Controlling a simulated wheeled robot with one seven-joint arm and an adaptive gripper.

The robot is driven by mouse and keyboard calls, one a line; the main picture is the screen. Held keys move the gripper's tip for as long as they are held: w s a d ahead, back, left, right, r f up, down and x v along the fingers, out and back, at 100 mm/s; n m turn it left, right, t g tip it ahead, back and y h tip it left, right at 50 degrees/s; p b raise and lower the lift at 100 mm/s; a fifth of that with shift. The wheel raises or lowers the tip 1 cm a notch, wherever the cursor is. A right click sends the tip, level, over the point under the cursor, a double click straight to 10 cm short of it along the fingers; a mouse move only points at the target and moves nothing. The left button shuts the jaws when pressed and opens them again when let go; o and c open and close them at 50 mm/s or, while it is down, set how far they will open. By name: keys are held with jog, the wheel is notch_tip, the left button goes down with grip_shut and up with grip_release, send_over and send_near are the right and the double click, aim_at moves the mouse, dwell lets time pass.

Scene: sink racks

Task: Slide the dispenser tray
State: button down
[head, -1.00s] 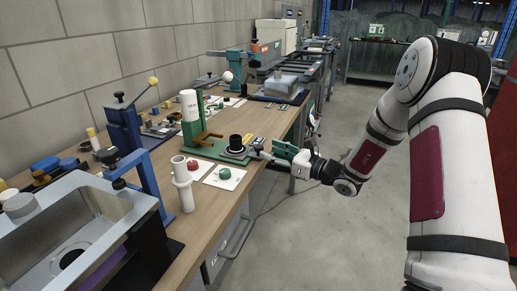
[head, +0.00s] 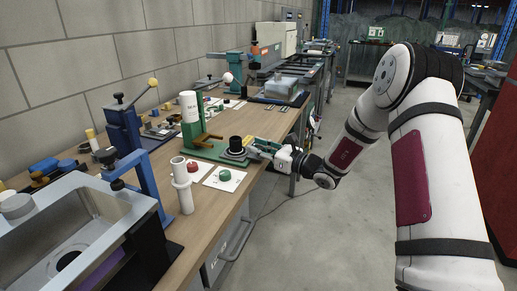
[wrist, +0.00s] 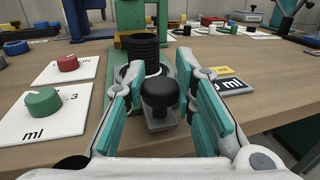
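The dispenser (head: 190,108) is a green stand with a white cylinder on the workbench. A black ribbed cup (head: 236,144) stands at its front; the cup also shows in the wrist view (wrist: 143,46). The tray (wrist: 160,122) is a grey plate in front of the cup, carrying a round black knob (wrist: 160,92). My gripper (head: 257,148) is at the bench edge, level with the tray. In the wrist view my gripper (wrist: 163,82) is open, with one teal finger on each side of the knob. I cannot tell whether either finger touches it.
Cards with a red knob (wrist: 67,63) and a green knob (wrist: 42,100) lie left of the tray. A small label block (wrist: 232,85) lies to its right. A white tube stand (head: 183,185) and blue press (head: 140,180) stand nearer. The floor beside the bench is clear.

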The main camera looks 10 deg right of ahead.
aim_at(240, 145)
jog(key=w+a, duration=0.1)
jog(key=a, duration=0.1)
jog(key=w+a+b, duration=0.1)
jog(key=w+a, duration=0.3)
jog(key=a, duration=0.1)
jog(key=shift+f+b, duration=0.1)
jog(key=shift+b, duration=0.3)
jog(key=shift+w+a, duration=0.2)
jog(key=shift+a, duration=0.1)
jog(key=c, duration=1.3)
grip_release()
jog(key=shift+w+a, duration=0.1)
jog(key=shift+s+d, duration=0.3)
jog(key=shift+d, duration=0.05)
jog(key=v, duration=1.1)
jog(key=shift+s, duration=0.15)
